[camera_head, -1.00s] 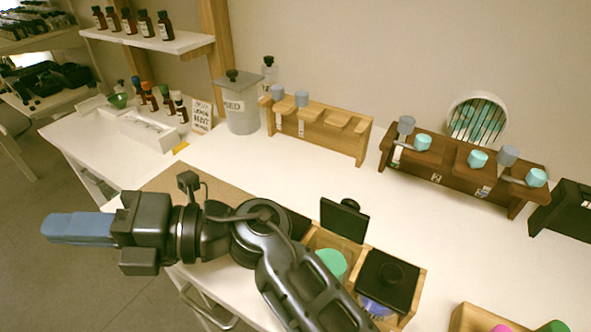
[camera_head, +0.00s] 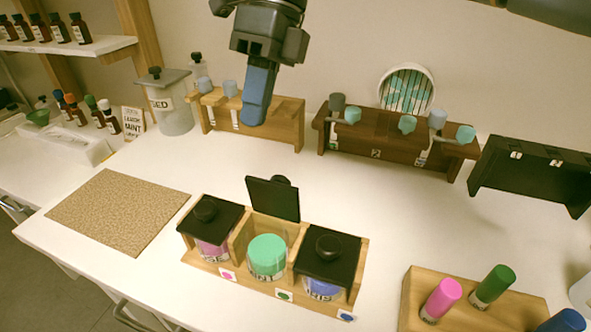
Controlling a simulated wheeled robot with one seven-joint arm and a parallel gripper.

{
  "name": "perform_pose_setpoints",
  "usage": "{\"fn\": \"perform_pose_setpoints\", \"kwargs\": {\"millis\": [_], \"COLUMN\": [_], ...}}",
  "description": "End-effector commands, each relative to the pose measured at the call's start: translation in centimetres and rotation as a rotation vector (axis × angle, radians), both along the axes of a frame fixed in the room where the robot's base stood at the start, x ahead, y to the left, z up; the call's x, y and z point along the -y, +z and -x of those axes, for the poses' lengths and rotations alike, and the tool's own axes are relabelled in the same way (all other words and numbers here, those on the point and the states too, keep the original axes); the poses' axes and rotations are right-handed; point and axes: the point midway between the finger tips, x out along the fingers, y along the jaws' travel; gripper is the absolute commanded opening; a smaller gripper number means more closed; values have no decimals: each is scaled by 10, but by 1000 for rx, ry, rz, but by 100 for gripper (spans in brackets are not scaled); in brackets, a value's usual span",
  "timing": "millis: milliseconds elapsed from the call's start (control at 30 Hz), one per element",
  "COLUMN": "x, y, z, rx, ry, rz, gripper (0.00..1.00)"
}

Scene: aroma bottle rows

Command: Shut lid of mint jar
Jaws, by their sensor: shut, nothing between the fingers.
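The mint jar (camera_head: 267,257) has a green top and sits in the middle compartment of a wooden holder (camera_head: 234,279). Its black lid (camera_head: 272,198) stands upright, open, at the back of that compartment. The jars on either side, one pink (camera_head: 211,250) and one blue (camera_head: 322,288), have their black lids lying flat, shut. My gripper (camera_head: 256,112) hangs pointing down at the upper middle, behind and above the open lid and apart from it. Its blue fingers are together, with nothing between them.
A wooden bottle rack (camera_head: 290,122) stands behind my gripper, with a dark brown rack (camera_head: 365,147) and a black rack (camera_head: 530,165) to the right. A wooden block (camera_head: 450,318) holds coloured bottles at front right. A tan mat (camera_head: 115,210) lies at left. The table between is clear.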

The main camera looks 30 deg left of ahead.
Motion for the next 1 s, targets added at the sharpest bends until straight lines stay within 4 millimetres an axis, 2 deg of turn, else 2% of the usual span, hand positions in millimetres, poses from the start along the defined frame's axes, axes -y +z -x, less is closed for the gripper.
{"fn": "perform_pose_setpoints", "kwargs": {"millis": [33, 133, 233, 333, 567, 900, 1000], "x": [7, 20, 28, 31, 33, 38, 41], "y": [14, 37, 50, 52, 24, -40, -41], "z": [-12, -27, -35, -37, -27, -6, 6], "rx": [41, 89, 114, 121, 119, 118, 121], "ry": [7, 23, 31, 36, 37, 35, 37], "rz": [21, 55, 76, 83, 84, 83, 82], "gripper": [0, 0, 0, 0, 0, 0, 0]}}
